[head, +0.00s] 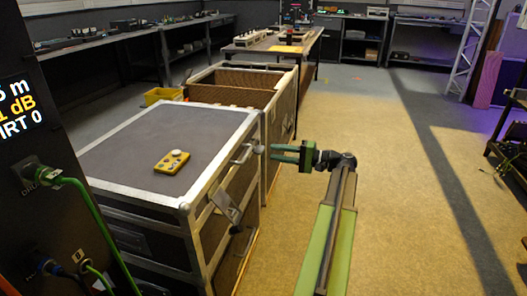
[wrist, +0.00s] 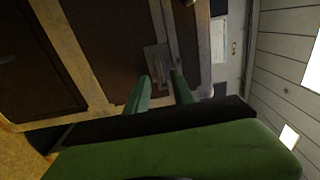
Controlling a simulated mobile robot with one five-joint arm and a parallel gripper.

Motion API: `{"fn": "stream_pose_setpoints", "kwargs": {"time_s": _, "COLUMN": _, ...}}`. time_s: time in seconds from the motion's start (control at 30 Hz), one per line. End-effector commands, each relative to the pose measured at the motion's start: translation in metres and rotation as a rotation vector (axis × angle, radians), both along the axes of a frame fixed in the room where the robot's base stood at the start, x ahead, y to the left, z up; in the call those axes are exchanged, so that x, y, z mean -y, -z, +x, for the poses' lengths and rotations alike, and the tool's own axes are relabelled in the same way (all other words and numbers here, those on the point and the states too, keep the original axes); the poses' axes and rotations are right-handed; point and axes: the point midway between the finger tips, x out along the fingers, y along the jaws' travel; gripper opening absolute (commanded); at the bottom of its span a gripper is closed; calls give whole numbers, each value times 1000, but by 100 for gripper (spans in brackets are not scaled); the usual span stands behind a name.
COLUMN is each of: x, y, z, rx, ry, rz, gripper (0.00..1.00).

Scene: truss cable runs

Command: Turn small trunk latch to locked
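A closed trunk (head: 140,150) with a grey lid and metal edges stands at left in the head view. On its right-hand side is a metal latch (head: 243,153) near the far corner, and a plate-like metal fitting (head: 224,203) sticks out nearer to me. My gripper (head: 273,153) points left at the far latch, its fingers apart and empty, close to the trunk. In the wrist view a grey metal plate (wrist: 157,58) lies on the trunk side just beyond the fingertips of my gripper (wrist: 160,80). I cannot tell whether the latch is locked.
A yellow remote with buttons (head: 171,162) lies on the lid. An open trunk (head: 232,82) stands behind, near a yellow bin (head: 162,96). A dark rack with a green cable (head: 95,215) is at left. The floor (head: 400,200) at right is clear.

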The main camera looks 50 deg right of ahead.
Motion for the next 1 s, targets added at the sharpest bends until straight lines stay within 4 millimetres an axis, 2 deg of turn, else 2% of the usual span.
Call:
{"fn": "stream_pose_setpoints", "kwargs": {"time_s": 0.1, "x": -14, "y": 0, "z": 24, "rx": 0, "ry": -4, "rz": 0, "gripper": 29}}
{"fn": "stream_pose_setpoints", "kwargs": {"time_s": 0.23, "x": -22, "y": 0, "z": 40, "rx": 0, "ry": -3, "rz": 0, "gripper": 29}}
{"fn": "stream_pose_setpoints", "kwargs": {"time_s": 0.4, "x": -26, "y": 0, "z": 48, "rx": 0, "ry": -3, "rz": 0, "gripper": 29}}
{"fn": "stream_pose_setpoints", "kwargs": {"time_s": 0.6, "x": -26, "y": 0, "z": 49, "rx": 0, "ry": -3, "rz": 0, "gripper": 29}}
{"fn": "stream_pose_setpoints", "kwargs": {"time_s": 0.63, "x": -26, "y": 0, "z": 49, "rx": 0, "ry": -3, "rz": 0, "gripper": 28}}
{"fn": "stream_pose_setpoints", "kwargs": {"time_s": 0.83, "x": -26, "y": 0, "z": 49, "rx": 0, "ry": -4, "rz": 0, "gripper": 2}}
{"fn": "stream_pose_setpoints", "kwargs": {"time_s": 1.0, "x": -26, "y": 0, "z": 49, "rx": 0, "ry": -4, "rz": 0, "gripper": 0}}
